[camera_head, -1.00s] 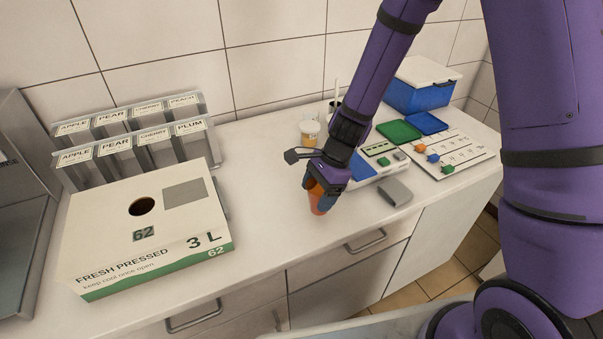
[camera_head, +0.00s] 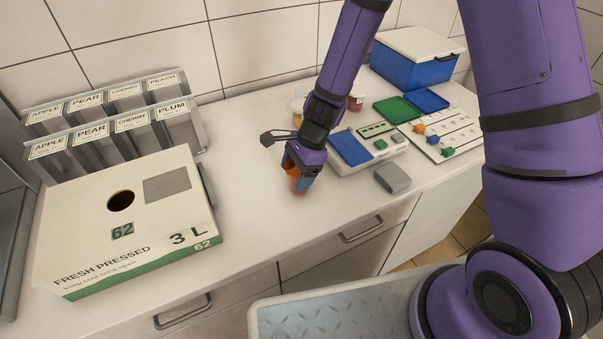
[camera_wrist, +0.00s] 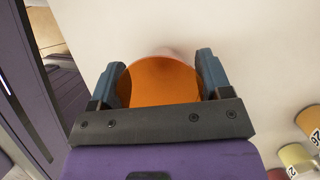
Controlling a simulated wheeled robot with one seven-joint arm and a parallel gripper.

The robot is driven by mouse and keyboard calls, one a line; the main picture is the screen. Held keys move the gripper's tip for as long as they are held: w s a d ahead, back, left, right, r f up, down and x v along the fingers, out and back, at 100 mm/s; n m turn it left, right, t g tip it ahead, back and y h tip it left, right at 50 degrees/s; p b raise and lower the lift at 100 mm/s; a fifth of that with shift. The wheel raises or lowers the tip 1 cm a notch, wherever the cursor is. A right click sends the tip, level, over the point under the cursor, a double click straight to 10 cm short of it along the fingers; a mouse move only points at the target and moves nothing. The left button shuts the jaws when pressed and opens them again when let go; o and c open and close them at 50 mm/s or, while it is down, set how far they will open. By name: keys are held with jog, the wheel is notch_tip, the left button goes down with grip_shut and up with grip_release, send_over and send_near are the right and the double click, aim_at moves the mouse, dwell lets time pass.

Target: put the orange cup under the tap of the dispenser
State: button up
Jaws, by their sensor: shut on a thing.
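The orange cup (camera_head: 295,182) is between the fingers of my gripper (camera_head: 299,177), at the counter's middle. In the wrist view the cup (camera_wrist: 163,80) fills the space between both fingers of my gripper (camera_wrist: 164,76), which is shut on it. I cannot tell whether its base touches the counter. The dispenser looks to be the large white box (camera_head: 100,240) marked FRESH PRESSED, 3 L and 62, left of my gripper. A grey part (camera_head: 207,186) shows at its right side; the tap itself is not clearly seen.
Labelled grey holders (camera_head: 130,120) stand behind the box. Right of my gripper are a device with a blue pad (camera_head: 352,147), a grey block (camera_head: 392,178) and a blue cooler (camera_head: 415,65). Numbered containers (camera_wrist: 297,155) show in the wrist view. Counter between box and gripper is clear.

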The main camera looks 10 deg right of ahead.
jog(key=shift+f, duration=0.4)
jog(key=shift+f, duration=0.1)
jog(key=o, duration=1)
jog(key=v, duration=1.2)
jog(key=shift+r, duration=0.2)
